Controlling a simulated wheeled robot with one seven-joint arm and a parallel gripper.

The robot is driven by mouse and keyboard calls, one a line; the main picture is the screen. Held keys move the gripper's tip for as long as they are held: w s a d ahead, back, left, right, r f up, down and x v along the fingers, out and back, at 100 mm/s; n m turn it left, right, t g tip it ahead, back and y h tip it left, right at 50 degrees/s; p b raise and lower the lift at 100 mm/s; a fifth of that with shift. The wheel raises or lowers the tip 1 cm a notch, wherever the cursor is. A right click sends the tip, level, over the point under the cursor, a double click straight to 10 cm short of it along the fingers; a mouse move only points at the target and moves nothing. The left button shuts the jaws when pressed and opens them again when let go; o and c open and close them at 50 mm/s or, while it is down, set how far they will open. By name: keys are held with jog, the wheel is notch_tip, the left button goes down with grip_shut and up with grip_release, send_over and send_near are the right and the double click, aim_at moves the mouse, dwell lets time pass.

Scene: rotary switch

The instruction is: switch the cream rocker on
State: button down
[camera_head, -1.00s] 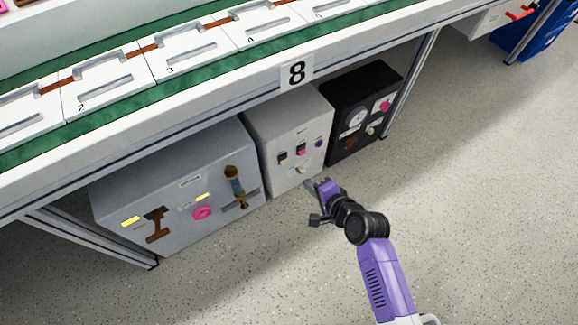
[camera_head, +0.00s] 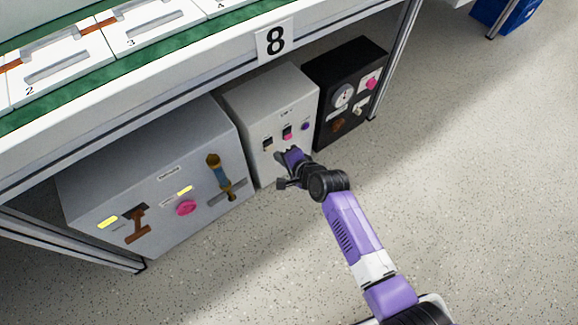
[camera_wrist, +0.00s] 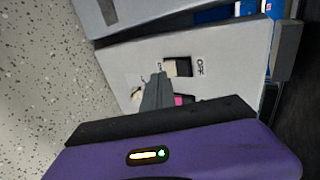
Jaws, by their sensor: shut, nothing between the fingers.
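The white box (camera_head: 267,103) under the table carries the cream rocker (camera_head: 267,145) on the left of its front face. The rocker is cream with a dark part. In the wrist view the rocker (camera_wrist: 178,68) sits beside the label OFF. My gripper (camera_head: 283,158) is in front of the box, just below and right of the rocker. In the wrist view my shut fingers (camera_wrist: 157,80) are close beside the rocker; I cannot tell whether they touch it. They hold nothing and partly cover the panel.
A grey box (camera_head: 130,185) with levers stands left, a black box (camera_head: 345,95) right. The table edge (camera_head: 200,75) overhangs them. The floor in front is clear.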

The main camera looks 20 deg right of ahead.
aim_at(270, 146)
jog(key=shift+w+a+f+b, duration=0.1)
jog(key=shift+w+a+b, duration=0.15)
jog(key=shift+w, duration=0.4)
jog(key=shift+w+a+f+b, duration=0.1)
jog(key=shift+w+a+b, duration=0.1)
jog(key=shift+w, duration=0.45)
jog(key=shift+r, duration=0.1)
jog(key=shift+w, duration=0.15)
jog(key=shift+r+p, duration=0.8)
jog(key=shift+p, duration=0.25)
jog(key=shift+f, duration=0.1)
